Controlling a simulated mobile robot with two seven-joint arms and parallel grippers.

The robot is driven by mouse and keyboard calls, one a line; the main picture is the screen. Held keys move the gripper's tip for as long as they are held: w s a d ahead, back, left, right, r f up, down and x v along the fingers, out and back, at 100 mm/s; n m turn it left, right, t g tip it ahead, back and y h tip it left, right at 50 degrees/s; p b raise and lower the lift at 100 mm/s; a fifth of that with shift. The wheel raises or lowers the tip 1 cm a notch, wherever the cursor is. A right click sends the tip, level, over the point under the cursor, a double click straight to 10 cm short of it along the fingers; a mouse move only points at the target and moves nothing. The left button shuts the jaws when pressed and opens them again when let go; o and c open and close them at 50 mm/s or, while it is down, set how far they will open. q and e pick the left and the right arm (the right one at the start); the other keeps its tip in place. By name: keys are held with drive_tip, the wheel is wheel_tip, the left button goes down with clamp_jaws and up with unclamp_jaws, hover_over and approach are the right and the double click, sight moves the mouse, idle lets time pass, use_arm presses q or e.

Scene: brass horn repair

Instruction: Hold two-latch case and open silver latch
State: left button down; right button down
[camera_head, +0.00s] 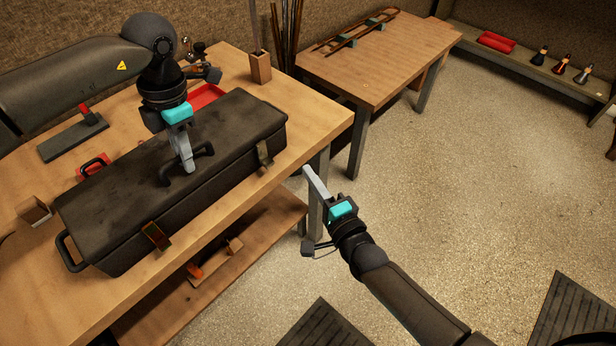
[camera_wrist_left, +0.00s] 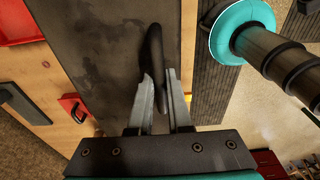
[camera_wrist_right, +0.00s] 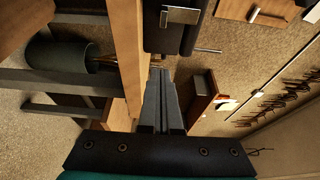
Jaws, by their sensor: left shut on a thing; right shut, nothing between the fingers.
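The long dark case (camera_head: 150,190) lies closed on the wooden workbench. My left gripper (camera_head: 187,167) is above its lid, shut on the black lid handle (camera_head: 205,151); the left wrist view also shows the handle (camera_wrist_left: 154,50) between the fingers. The silver latch (camera_head: 265,157) is on the case's front, towards the right end; it is bright in the right wrist view (camera_wrist_right: 180,15). A brass-coloured latch (camera_head: 156,236) is on the front towards the left end. My right gripper (camera_head: 308,172) is shut and empty, off the bench's front edge, to the right of the silver latch and apart from it.
The workbench (camera_head: 325,118) has a red tray (camera_head: 206,96) behind the case and a wooden block (camera_head: 33,211) at left. A second table (camera_head: 385,65) stands at the back. Open floor (camera_head: 450,170) lies to the right.

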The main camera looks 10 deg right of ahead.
sight(270, 167)
drive_tip(key=x, duration=0.7)
drive_tip(key=a, duration=0.1)
drive_tip(key=s+a, duration=0.1)
drive_tip(key=shift+s+a, duration=0.15)
drive_tip(key=shift+a, duration=0.1)
drive_tip(key=shift+s+a, duration=0.35)
drive_tip(key=shift+a, duration=0.1)
drive_tip(key=shift+s+a, duration=0.95)
drive_tip(key=shift+a, duration=0.2)
use_arm(q)
drive_tip(key=shift+d, duration=0.1)
use_arm(e)
drive_tip(key=shift+w+d, duration=0.1)
